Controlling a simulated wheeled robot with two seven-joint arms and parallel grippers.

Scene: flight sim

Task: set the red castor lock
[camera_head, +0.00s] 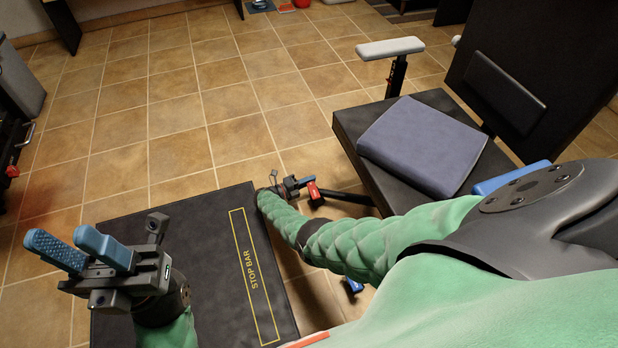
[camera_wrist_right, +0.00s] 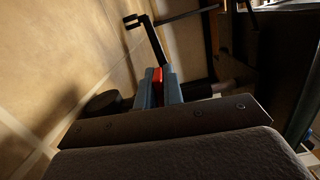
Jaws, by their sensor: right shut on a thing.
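The red castor lock (camera_head: 314,191) shows low beside the chair's base in the head view, just beyond my right gripper (camera_head: 292,186). In the right wrist view the red lock (camera_wrist_right: 157,76) sits between the two blue fingers of my right gripper (camera_wrist_right: 159,88), which are shut on it. Only a narrow strip of the lock shows there. My left gripper (camera_head: 60,238) is upright above the black stop-bar platform at the lower left. Its two blue fingers stand apart with nothing between them.
The black platform (camera_head: 222,300) marked STOP BAR lies at the lower left. The chair with a blue-grey seat cushion (camera_head: 424,145) and a pale armrest (camera_head: 389,48) stands at the right. Tiled floor (camera_head: 180,110) is clear beyond. A dark bar (camera_wrist_right: 185,15) crosses above the right gripper.

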